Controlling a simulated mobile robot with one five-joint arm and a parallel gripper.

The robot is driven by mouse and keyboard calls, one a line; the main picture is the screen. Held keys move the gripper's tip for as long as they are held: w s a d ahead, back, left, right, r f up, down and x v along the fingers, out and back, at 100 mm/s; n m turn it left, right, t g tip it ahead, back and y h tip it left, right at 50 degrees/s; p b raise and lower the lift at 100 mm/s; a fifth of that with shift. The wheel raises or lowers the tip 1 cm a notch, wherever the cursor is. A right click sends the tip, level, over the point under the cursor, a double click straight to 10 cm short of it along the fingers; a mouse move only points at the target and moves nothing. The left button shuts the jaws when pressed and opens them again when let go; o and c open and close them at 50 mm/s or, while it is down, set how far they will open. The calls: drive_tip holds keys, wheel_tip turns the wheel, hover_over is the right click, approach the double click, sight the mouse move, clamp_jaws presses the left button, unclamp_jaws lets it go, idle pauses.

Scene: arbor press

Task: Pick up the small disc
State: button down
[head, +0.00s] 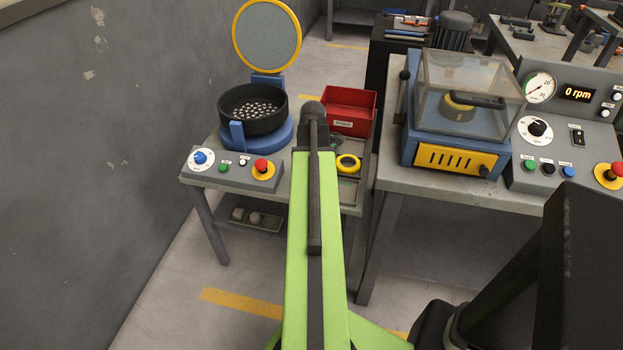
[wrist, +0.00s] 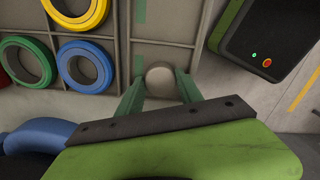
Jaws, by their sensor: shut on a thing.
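The small disc (wrist: 161,76) is a pale grey round piece between the tips of my gripper in the wrist view. My gripper (wrist: 160,82) has green fingers, one on each side of the disc, and is shut on it. The disc is over or in a grey compartment of the tray (wrist: 172,28); I cannot tell whether it touches the tray floor. In the head view my green arm hides the gripper and the disc.
In the wrist view, yellow (wrist: 80,8), blue (wrist: 84,62) and green (wrist: 28,60) rings lie in the compartments at left. In the head view, a red bin (head: 350,108) and a black bowl (head: 253,108) stand close by on the bench. A covered machine (head: 460,100) is right.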

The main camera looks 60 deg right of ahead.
drive_tip(key=r+p, duration=0.2)
drive_tip(key=s+r+p, duration=0.1)
drive_tip(key=r, duration=0.1)
drive_tip(key=shift+s+r+p, duration=0.1)
drive_tip(key=shift+r+p, duration=0.15)
drive_tip(key=shift+p, duration=0.1)
drive_tip(key=s+r+p, duration=0.5)
drive_tip(key=s, duration=0.5)
drive_tip(key=shift+s+d+r, duration=0.2)
drive_tip(key=shift+d+r, duration=0.05)
drive_tip(key=shift+d, duration=0.1)
